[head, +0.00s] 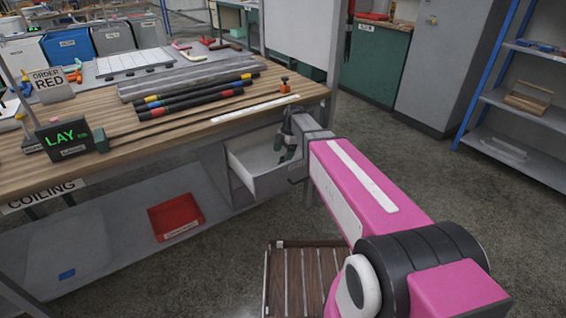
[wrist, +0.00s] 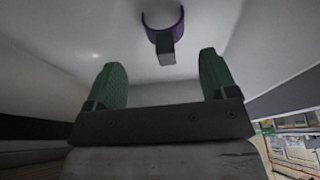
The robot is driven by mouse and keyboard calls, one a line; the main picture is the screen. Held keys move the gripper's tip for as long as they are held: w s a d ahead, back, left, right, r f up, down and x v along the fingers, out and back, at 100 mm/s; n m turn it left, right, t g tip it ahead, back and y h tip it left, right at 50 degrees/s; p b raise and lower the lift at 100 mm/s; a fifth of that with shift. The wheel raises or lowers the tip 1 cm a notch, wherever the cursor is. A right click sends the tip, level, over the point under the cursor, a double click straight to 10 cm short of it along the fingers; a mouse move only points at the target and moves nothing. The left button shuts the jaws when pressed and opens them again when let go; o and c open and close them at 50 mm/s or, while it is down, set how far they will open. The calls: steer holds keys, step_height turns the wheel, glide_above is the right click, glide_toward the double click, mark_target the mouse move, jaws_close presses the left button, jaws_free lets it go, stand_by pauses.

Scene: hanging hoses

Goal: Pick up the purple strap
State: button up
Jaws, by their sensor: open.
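The purple strap (wrist: 164,30) shows in the wrist view as a curved purple band with a grey block at its lower end. It lies inside a white open drawer (head: 262,180) under the workbench. My gripper (wrist: 163,78) has two green fingers, spread apart with nothing between them. The strap is beyond the fingertips, roughly centred between them, and apart from them. In the head view my gripper (head: 285,150) reaches down into the drawer, and the strap cannot be made out there.
The workbench (head: 200,120) edge stands close above the drawer. Black hoses with coloured bands (head: 190,97) lie on its top. A red tray (head: 176,217) sits on the lower shelf. A slatted wooden crate (head: 305,275) is on the floor below my arm.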

mark_target(283, 157)
steer(key=x, duration=0.5)
steer(key=shift+s+d, duration=0.2)
steer(key=shift+d, duration=0.1)
steer(key=c, duration=1)
